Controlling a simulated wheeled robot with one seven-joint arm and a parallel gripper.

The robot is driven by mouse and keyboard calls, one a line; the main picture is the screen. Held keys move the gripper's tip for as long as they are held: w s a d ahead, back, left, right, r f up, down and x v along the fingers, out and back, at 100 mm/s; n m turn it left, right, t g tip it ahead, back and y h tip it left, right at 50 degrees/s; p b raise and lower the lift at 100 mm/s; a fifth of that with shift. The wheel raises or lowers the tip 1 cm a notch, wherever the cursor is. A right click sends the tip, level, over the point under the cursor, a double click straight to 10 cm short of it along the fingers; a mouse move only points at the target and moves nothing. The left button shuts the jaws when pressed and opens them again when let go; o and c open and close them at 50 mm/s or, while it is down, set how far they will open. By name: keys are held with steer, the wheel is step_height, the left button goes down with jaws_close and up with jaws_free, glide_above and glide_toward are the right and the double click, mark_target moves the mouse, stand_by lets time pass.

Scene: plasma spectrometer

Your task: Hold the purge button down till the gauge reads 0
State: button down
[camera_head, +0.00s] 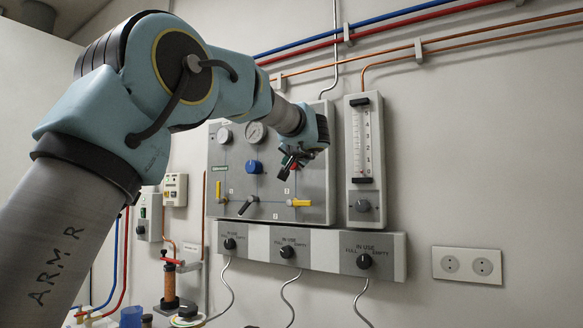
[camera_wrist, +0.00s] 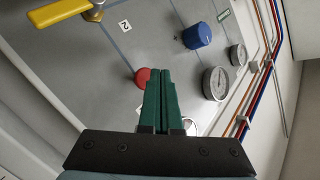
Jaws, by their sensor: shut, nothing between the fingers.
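A red button (camera_head: 294,166) sits on the grey gas panel (camera_head: 236,171), mostly behind my gripper in the head view. In the wrist view the red button (camera_wrist: 142,77) shows just left of my fingertips. I cannot read a purge label on it. My gripper (camera_head: 286,174) is shut and empty, with its green fingers (camera_wrist: 160,72) pointing at the panel beside the button. I cannot tell whether they touch it. Two round gauges, a left one (camera_head: 224,135) and a right one (camera_head: 256,132), are at the panel top; their readings are too small to tell.
A blue knob (camera_head: 254,167) is left of my gripper. Yellow levers (camera_head: 299,203) (camera_head: 218,190) and a black lever (camera_head: 248,204) stick out below. A flowmeter (camera_head: 365,150) hangs to the right. A strip with black knobs (camera_head: 288,252) runs underneath.

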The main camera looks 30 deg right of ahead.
steer(key=shift+s+a+b, duration=0.4)
steer(key=shift+a+b, duration=0.25)
steer(key=shift+a, duration=0.05)
steer(key=shift+s+a+b, duration=0.4)
steer(key=shift+a+b, duration=0.3)
steer(key=shift+a, duration=0.05)
steer(key=shift+s+a+b, duration=0.4)
steer(key=shift+a+b, duration=0.25)
steer(key=shift+a, duration=0.05)
steer(key=w+a+f+n+g+y+p, duration=0.15)
steer(key=a+f+g, duration=0.25)
steer(key=a+f, duration=0.9)
steer(key=w+a+f+n+g+y, duration=0.1)
steer(key=a+f+g+y, duration=0.25)
steer(key=a+f, duration=1)
steer(key=s+a+f+n+g+p, duration=0.1)
steer(key=s+a+f+n+g, duration=0.5)
steer(key=s+a+f, duration=1.1)
steer(key=s+f+n, duration=0.1)
steer(key=s+f, duration=0.2)
steer(key=shift+f+g+h, duration=0.3)
steer(key=shift+f+g, duration=0.05)
steer(key=shift+f, duration=0.05)
